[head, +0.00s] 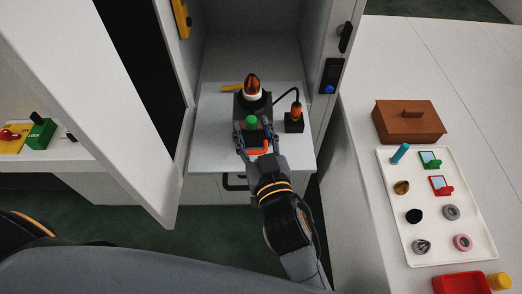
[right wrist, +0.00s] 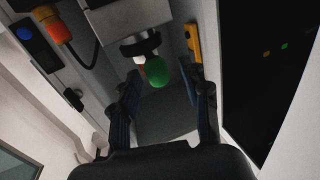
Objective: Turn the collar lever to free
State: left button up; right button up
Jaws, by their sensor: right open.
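A dark device (head: 241,105) stands on the pull-out shelf in the cabinet, with an amber lamp (head: 252,86) on top. A green knob (head: 251,121) shows at its front; in the right wrist view the green knob (right wrist: 157,73) sits just below a dark collar (right wrist: 140,45). A small orange-red piece (head: 258,148) lies in front of the knob, partly hidden by my gripper. My right gripper (head: 254,132) is open, its fingers either side of the knob; I see no clear contact. It also shows in the right wrist view (right wrist: 163,88). My left gripper is not visible.
An orange-topped plug (head: 294,118) with a black cable stands right of the device. The cabinet door (head: 118,90) is open at the left. A white tray (head: 405,235) with small parts and a brown box (head: 408,122) are on the right counter.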

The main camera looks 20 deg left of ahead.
jog(key=v, duration=0.9)
jog(key=shift+s, duration=0.25)
